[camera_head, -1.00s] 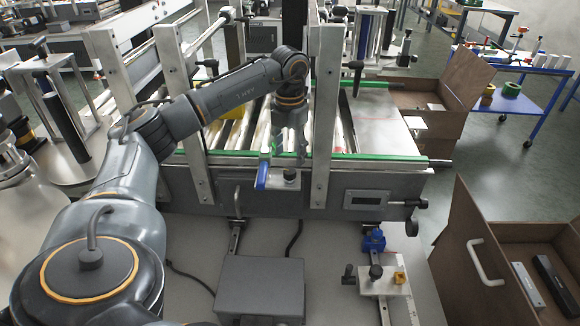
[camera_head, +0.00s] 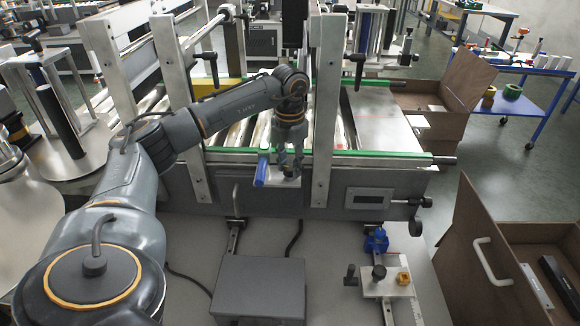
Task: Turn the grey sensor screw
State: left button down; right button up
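My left gripper (camera_head: 290,165) points down over the front rail of the labeller. Its fingertips are at the small grey sensor screw (camera_head: 291,173), which sits on a light metal bracket beside the blue sensor (camera_head: 262,171). The fingers partly hide the screw. I cannot tell whether they grip it or only stand around it. My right gripper is not in view.
The green-edged rail (camera_head: 365,153) runs behind the bracket, with white uprights (camera_head: 326,110) on either side of my gripper. A grey box (camera_head: 260,288) and a plate with a blue clamp (camera_head: 376,241) lie in front. An open brown crate (camera_head: 480,230) stands right.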

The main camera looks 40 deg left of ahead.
aim_at(290, 167)
pick_arm(q)
jog(key=shift+m+p, duration=0.4)
jog(key=shift+m, duration=0.1)
jog(key=c, duration=0.9)
grip_release()
jog(key=shift+o, duration=0.2)
notch_tip(290, 167, up, 12)
